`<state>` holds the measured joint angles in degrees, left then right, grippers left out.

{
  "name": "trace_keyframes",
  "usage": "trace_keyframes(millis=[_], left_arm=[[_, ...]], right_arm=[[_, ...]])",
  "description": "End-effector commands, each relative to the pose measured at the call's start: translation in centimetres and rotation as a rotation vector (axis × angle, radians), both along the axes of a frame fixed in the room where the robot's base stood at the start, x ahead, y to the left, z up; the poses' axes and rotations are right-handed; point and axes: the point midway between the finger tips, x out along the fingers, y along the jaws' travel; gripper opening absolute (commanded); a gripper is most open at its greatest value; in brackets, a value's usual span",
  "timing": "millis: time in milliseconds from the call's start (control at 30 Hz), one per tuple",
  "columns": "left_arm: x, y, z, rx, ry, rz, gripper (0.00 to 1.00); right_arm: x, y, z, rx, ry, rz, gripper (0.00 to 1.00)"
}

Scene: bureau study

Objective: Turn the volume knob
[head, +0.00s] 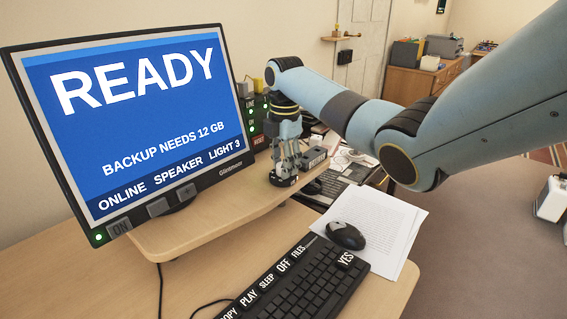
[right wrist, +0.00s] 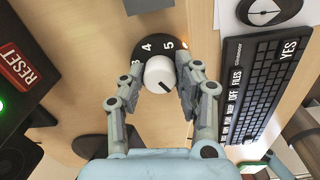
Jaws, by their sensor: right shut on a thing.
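The volume knob (right wrist: 157,71) is white with a dark pointer line. It sits on a round black dial (right wrist: 152,46) where 3, 4 and 5 can be read; the other marks are hidden. The pointer line slants toward the lower right in the right wrist view. My right gripper (right wrist: 160,79) is shut on the knob, with a finger on each side. In the head view my right gripper (head: 284,178) points down onto the wooden shelf right of the monitor and hides the knob. My left gripper is not in view.
The monitor (head: 135,125) reads READY, BACKUP NEEDS 12 GB, ONLINE, SPEAKER and LIGHT 3. A keyboard (head: 300,283), mouse (head: 346,236) and papers (head: 385,220) lie below the shelf (head: 215,220). A red RESET button (right wrist: 18,66) is on a dark unit nearby.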

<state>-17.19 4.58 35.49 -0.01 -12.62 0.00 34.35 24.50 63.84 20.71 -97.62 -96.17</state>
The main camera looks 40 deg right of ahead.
Motion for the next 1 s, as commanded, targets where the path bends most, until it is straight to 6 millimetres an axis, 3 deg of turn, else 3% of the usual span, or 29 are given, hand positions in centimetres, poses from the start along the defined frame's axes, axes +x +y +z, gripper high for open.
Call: trace_keyframes(millis=[367, 1000], left_arm=[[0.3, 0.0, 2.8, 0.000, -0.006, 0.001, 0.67], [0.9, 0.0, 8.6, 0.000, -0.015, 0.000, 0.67]], right_arm=[[-0.1, 0.0, 0.5, -0.001, 0.002, -0.169, 0.00], [-0.1, 0.1, 0.4, -0.001, 0.002, -0.766, 0.00]])
